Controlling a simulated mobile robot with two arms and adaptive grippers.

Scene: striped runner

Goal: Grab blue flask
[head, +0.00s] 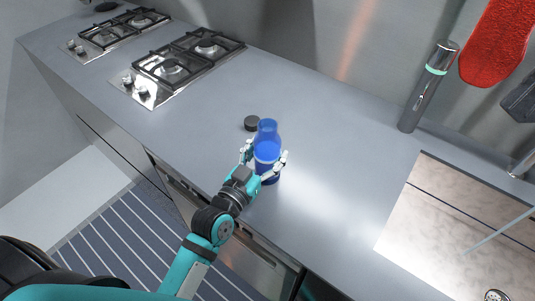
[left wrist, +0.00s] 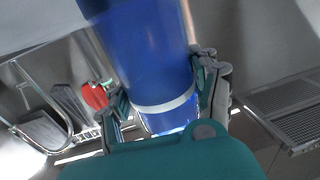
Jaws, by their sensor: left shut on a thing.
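The blue flask (head: 267,142) stands upright on the grey counter (head: 330,130), near its front edge. My left gripper (head: 264,165) is shut on the flask, with one finger on each side of its body. In the left wrist view the flask (left wrist: 150,60) fills the middle and a pale band runs around it. The left gripper's fingers (left wrist: 165,100) lie along both of its sides there. The right gripper is in neither view.
A small dark round cap (head: 252,123) lies just behind the flask. Two gas hobs (head: 180,68) are at the back left. A grey cylinder (head: 428,90) stands by the wall, near a red mitt (head: 497,45). The sink (head: 450,225) is at the right. Counter between them is clear.

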